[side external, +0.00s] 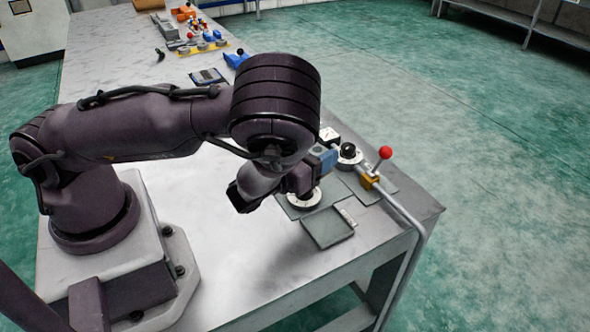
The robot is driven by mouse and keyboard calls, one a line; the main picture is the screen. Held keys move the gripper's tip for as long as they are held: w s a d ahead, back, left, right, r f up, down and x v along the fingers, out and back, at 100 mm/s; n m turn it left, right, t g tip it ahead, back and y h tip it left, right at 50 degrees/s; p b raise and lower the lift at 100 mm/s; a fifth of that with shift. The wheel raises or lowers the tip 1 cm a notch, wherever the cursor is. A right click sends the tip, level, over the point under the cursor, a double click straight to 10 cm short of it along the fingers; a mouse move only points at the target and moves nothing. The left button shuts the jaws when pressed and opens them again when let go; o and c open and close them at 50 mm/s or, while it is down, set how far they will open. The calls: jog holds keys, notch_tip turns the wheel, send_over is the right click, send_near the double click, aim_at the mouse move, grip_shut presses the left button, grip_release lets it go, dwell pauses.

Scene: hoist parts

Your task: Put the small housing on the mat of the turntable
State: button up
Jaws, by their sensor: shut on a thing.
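My gripper (307,176) is over the near right part of the bench, partly hidden by my own wrist. A small blue-grey block with a round opening, seemingly the small housing (324,161), is at its end; the jaws are shut on it, though the fingertips are hard to make out. A white round disc (304,201) on a grey mat (288,209) lies just below the gripper. Another pale disc with a black knob (348,152) stands to the right of the block. I cannot tell for certain which disc is the turntable.
A red-ball lever on a yellow block (370,179) stands near the bench's right edge, beside a bent metal rail (408,216). A shallow grey tray (327,229) lies in front. Blue and yellow parts (203,46) stand at the far end.

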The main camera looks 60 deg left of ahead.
jog(key=a+r+n+g+y, duration=0.1)
jog(key=a+n+g+y, duration=0.45)
jog(key=a, duration=0.85)
jog(key=f+y, duration=0.1)
jog(key=f, duration=0.1)
jog(key=f+y, duration=0.1)
jog(key=f, duration=0.2)
jog(key=s+f+n+y, duration=0.1)
jog(key=f, duration=0.1)
jog(key=shift+a+f+t, duration=0.25)
jog(key=shift+f+t, duration=0.1)
jog(key=shift+f, duration=0.35)
jog(key=shift+f, duration=0.1)
jog(key=o, duration=1)
